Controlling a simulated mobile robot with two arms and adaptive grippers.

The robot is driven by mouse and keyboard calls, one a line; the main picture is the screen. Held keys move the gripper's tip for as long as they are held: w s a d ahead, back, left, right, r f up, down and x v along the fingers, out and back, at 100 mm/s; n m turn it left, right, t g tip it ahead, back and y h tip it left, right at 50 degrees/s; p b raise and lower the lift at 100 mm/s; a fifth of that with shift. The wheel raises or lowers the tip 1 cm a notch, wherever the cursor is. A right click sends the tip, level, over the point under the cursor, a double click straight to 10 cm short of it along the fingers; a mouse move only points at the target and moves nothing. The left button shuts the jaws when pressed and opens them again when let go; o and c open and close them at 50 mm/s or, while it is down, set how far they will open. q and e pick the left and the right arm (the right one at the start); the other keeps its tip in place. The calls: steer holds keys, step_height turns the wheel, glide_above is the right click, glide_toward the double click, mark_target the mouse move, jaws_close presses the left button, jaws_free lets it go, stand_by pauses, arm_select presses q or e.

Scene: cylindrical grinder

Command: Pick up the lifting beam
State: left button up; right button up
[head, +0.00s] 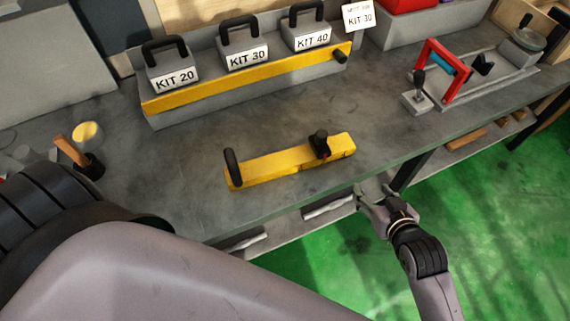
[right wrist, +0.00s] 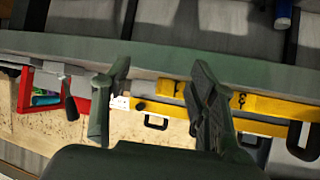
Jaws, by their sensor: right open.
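The yellow lifting beam (head: 278,163) lies on the grey workbench, with a black upright handle at its left end and a black knob fitting near its right end. In the right wrist view, a yellow bar that looks like the beam (right wrist: 280,106) shows beyond the bench edge, partly hidden by a finger. My right gripper (head: 372,196) is open and empty, just off the bench's front edge, in front of and to the right of the beam, apart from it. Its two spread fingers show in the right wrist view (right wrist: 160,72). My left gripper is out of view.
A grey rack with a yellow front strip (head: 240,79) holds KIT 20, KIT 30 and KIT 40 blocks behind the beam. A red-framed fixture (head: 435,72) stands at the right. A wooden-handled tool (head: 78,158) stands at the left. Bench (head: 195,165) around the beam is clear.

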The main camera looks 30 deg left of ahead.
steer(key=s+a+r+n+y+b, duration=0.1)
steer(key=s+a+r+n+y, duration=0.3)
steer(key=r, duration=0.9)
steer(key=m+p, duration=0.1)
steer(key=m, duration=0.1)
glide_toward(323, 144)
steer(key=shift+h, duration=0.4)
steer(key=w+a, duration=0.2)
steer(key=a, duration=0.1)
steer(key=w+a, duration=0.1)
steer(key=w, duration=0.1)
steer(key=shift+a+f, duration=0.3)
steer(key=shift+f, duration=0.05)
steer(key=shift+s+f+p+x, duration=0.1)
steer(key=shift+f+p+x, duration=0.15)
steer(key=shift+x, duration=1.2)
steer(key=shift+s+f+p+x, duration=0.1)
steer(key=shift+f+x, duration=0.2)
steer(key=shift+x, duration=1.15)
steer(key=shift+d, duration=0.2)
steer(key=shift+c, duration=0.5)
jaws_close()
